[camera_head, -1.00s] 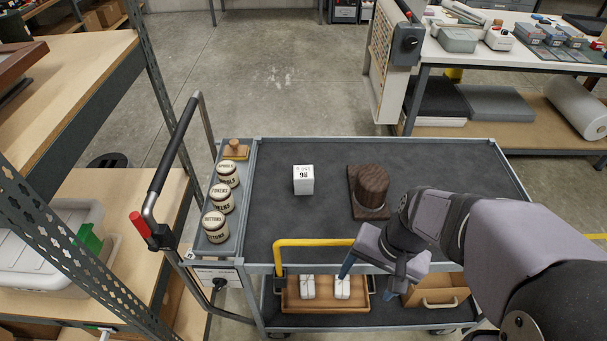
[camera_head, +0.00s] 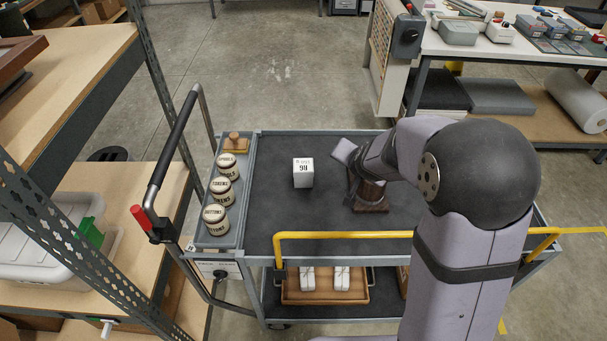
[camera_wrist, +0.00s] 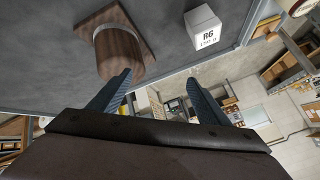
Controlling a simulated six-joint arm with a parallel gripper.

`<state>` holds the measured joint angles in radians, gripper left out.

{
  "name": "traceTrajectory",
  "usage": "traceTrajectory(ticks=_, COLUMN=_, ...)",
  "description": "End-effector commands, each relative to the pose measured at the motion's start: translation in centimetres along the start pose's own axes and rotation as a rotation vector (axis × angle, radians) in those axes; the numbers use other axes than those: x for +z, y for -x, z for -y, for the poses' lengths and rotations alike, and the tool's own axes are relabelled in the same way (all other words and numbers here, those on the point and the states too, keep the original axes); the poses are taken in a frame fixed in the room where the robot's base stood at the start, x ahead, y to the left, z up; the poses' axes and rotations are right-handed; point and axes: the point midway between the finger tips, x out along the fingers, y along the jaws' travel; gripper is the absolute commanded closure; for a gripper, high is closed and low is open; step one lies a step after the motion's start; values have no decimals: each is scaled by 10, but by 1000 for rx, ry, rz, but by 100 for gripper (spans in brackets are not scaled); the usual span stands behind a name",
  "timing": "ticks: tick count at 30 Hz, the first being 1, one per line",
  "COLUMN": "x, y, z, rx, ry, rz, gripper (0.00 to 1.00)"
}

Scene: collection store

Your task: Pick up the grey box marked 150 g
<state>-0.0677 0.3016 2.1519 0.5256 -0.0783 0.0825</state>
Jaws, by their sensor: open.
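A small white or pale grey box (camera_head: 303,174) stands on the dark top of the cart, left of its middle. It bears dark print; I cannot clearly read 150 g on it. It also shows at the top of the wrist view (camera_wrist: 205,28), with large letters like RG and a smaller line below. My gripper (camera_wrist: 160,90) is open and empty, its two blue-grey fingers spread. The box is apart from the fingers, beyond the right one.
A dark brown wooden cylinder on a base (camera_head: 370,195) stands right of the box, partly behind my arm. Several labelled jars (camera_head: 221,191) fill the left side tray. A yellow rail (camera_head: 340,236) crosses the cart's near edge. The cart top between box and rail is clear.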

Motion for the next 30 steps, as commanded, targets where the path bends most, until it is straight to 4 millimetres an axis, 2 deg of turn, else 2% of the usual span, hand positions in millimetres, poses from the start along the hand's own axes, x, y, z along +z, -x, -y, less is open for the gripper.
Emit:
traceTrajectory(ticks=1, x=8, y=-23, z=16, rx=-17, ry=89, rz=-40, gripper=30)
traceTrajectory(ticks=6, x=17, y=-68, z=68, rx=-77, ry=345, rz=-212, gripper=30)
traceTrajectory(ticks=12, x=33, y=-89, z=109, rx=-126, ry=521, rz=-353, gripper=30)
traceTrajectory(ticks=19, x=39, y=-93, z=123, rx=-142, ry=576, rz=-405, gripper=30)
traceTrajectory(ticks=23, x=40, y=-95, z=122, rx=-141, ry=575, rz=-404, gripper=30)
traceTrajectory(ticks=30, x=54, y=-113, z=112, rx=-140, ry=575, rz=-402, gripper=30)
